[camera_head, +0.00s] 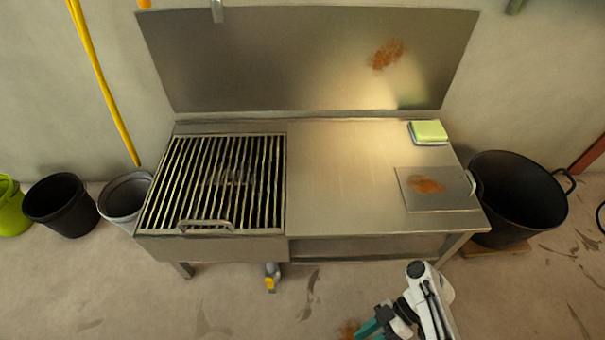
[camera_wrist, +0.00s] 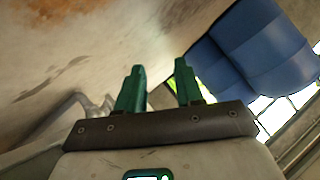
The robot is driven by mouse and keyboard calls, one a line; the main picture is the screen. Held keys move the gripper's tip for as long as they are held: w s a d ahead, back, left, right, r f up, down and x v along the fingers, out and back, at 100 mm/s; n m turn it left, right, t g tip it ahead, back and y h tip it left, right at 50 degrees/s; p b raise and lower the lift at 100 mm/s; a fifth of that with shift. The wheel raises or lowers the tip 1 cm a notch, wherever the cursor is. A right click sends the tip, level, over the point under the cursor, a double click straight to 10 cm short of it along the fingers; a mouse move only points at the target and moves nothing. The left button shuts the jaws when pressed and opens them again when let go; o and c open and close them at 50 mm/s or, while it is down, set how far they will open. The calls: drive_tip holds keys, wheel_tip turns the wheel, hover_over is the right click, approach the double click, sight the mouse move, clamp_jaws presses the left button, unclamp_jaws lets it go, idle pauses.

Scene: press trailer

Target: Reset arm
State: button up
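My gripper (camera_wrist: 160,85) shows in the wrist view with two green fingers standing apart and nothing between them. In the head view my gripper (camera_head: 372,328) is at the bottom, low in front of the steel bench and partly cut off by the frame edge. My white and black arm is folded beside it, right of the picture's middle. The gripper touches nothing that I can see.
A steel bench (camera_head: 345,165) with a slatted grate (camera_head: 215,180) stands ahead. On it are a green sponge (camera_head: 428,131) and a rust-stained plate (camera_head: 437,189). A black tub (camera_head: 515,200) stands right, black bucket (camera_head: 62,205) left. Floor in front is mostly clear.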

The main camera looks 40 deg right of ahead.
drive_tip(key=w+d+r+m+h+p, duration=0.1)
drive_tip(key=r+m+h+p, duration=0.3)
drive_tip(key=r+p, duration=1.6)
drive_tip(key=w+d+r+m+h+p, duration=0.2)
drive_tip(key=r+m+h+p, duration=0.3)
drive_tip(key=r+p, duration=1.6)
wheel_tip(320, 180, up, 18)
drive_tip(key=w+h, duration=0.1)
drive_tip(key=h, duration=0.2)
drive_tip(key=shift+w+d+f, duration=0.15)
drive_tip(key=shift+d+f, duration=0.05)
drive_tip(key=shift+d, duration=0.05)
drive_tip(key=shift+f, duration=0.1)
